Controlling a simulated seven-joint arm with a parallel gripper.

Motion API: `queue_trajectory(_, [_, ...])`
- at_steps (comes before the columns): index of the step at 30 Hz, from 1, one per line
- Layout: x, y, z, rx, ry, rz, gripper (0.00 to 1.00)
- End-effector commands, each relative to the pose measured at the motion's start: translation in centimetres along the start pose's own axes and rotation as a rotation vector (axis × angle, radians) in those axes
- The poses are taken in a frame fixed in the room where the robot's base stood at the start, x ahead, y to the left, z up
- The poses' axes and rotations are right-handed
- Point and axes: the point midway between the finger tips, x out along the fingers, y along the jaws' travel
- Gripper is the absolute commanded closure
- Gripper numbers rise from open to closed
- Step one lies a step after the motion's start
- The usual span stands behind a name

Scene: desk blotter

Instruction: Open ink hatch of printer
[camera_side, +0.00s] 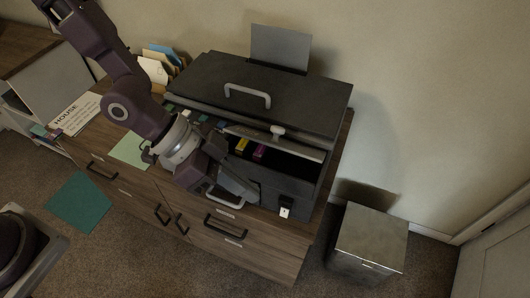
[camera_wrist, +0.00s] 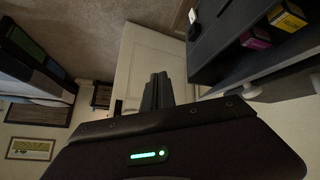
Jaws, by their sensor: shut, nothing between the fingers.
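The black printer (camera_side: 300,85) stands on the wooden cabinet. Its hatch panel (camera_side: 300,143), with a pale knob (camera_side: 277,131), is tilted up above a dark opening. A yellow cartridge (camera_side: 241,146) and a magenta cartridge (camera_side: 259,152) show inside. My gripper (camera_side: 252,194) is in front of the printer's front face, below the opening and apart from the knob. In the wrist view, my gripper (camera_wrist: 157,90) has its fingers together and empty. The printer (camera_wrist: 230,40) is on the right there, with the yellow cartridge (camera_wrist: 287,17), magenta cartridge (camera_wrist: 256,39) and knob (camera_wrist: 248,92).
A handle (camera_side: 247,95) sits on the printer's top lid. The wooden cabinet (camera_side: 265,252) has drawers below. A metal bin (camera_side: 372,238) stands on the floor at right. A paper sorter (camera_side: 158,65) is behind my arm. A white switch (camera_side: 285,212) is on the printer's lower front.

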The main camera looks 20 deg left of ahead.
Motion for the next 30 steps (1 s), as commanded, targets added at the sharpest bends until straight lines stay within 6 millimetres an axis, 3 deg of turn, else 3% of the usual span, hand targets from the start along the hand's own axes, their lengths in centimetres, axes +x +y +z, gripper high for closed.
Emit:
queue_trajectory(1, [0.8,2.1,1.8,0.125,-0.098,0.036,1.0])
queue_trajectory(4, [1.4,4.7,6.4,0.419,-0.323,0.089,1.0])
queue_trajectory(6, [1.0,5.3,9.3,0.663,-0.492,0.106,1.0])
queue_trajectory(9, [-0.3,4.2,11.7,1.06,-0.742,0.082,1.0])
queue_trajectory(11, [-1.2,2.8,11.3,1.309,-0.882,0.029,1.0])
queue_trajectory(14, [-2.6,1.1,7.7,1.685,-1.08,-0.127,1.0])
queue_trajectory(17, [-4.0,1.4,1.9,1.99,-1.222,-0.355,1.0])
queue_trajectory(20, [-5.6,4.0,-4.4,2.212,-1.312,-0.644,1.0])
queue_trajectory(21, [-4.2,3.1,-2.7,2.206,-1.328,-0.621,1.0])
queue_trajectory(24, [-1.6,2.3,-0.2,2.196,-1.327,-0.614,1.0])
queue_trajectory(30, [0.9,1.5,2.0,2.188,-1.322,-0.621,1.0])
